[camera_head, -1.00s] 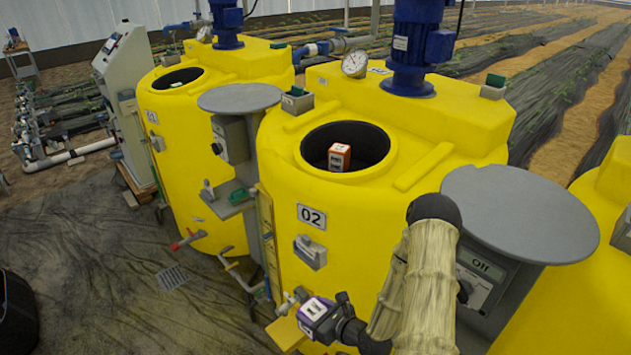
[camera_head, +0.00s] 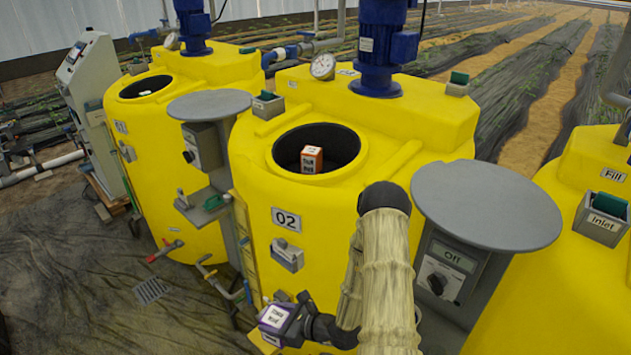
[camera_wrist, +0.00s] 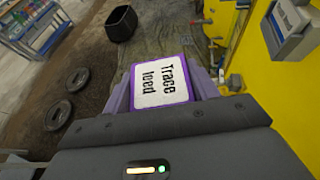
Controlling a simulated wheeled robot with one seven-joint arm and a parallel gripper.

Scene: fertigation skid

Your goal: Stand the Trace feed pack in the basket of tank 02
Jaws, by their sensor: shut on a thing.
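My gripper (camera_head: 290,322) is shut on the Trace feed pack (camera_head: 274,317), a purple box with a white label. In the wrist view the pack (camera_wrist: 162,84) sits between the two fingers, and its label reads "Trace feed". The gripper holds it low in front of tank 02 (camera_head: 255,185), below the tank's number plate. Tank 02 is yellow, with a round dark opening (camera_head: 338,137) on top. An orange pack with a white label (camera_head: 311,159) stands inside this opening. The basket's floor is mostly hidden.
A grey round table (camera_head: 487,205) stands right of tank 02, above a switch box reading "Off" (camera_head: 446,270). Another grey round top (camera_head: 209,105) stands on the left, before a second yellow tank (camera_head: 170,135). A blue motor (camera_head: 380,60) and a gauge (camera_head: 322,66) rise behind the opening.

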